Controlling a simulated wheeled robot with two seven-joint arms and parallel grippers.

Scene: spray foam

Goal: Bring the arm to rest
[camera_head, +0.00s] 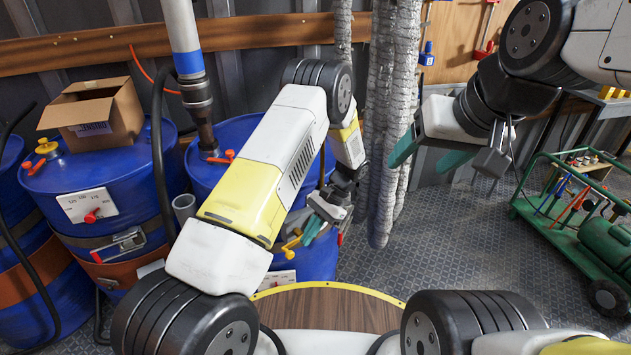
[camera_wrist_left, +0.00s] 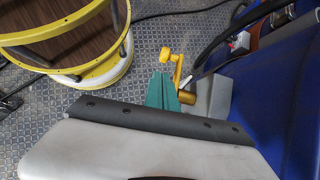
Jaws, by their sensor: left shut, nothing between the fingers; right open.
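My left gripper (camera_head: 314,230) is in the middle of the head view, in front of a blue barrel (camera_head: 232,132). Its teal fingers are shut with nothing between them. In the left wrist view the shut fingers (camera_wrist_left: 161,91) point toward the floor side, beside a yellow tap (camera_wrist_left: 178,72); I cannot tell whether they touch it. My right gripper (camera_head: 428,158) is raised at the upper right, its teal fingers apart and empty.
A grey foam-like column (camera_head: 388,130) hangs right of my left gripper. More blue barrels stand left, one carrying an open cardboard box (camera_head: 95,115). A green cart (camera_head: 570,225) with tools stands at right. Patterned floor (camera_head: 460,230) is open between the column and the cart.

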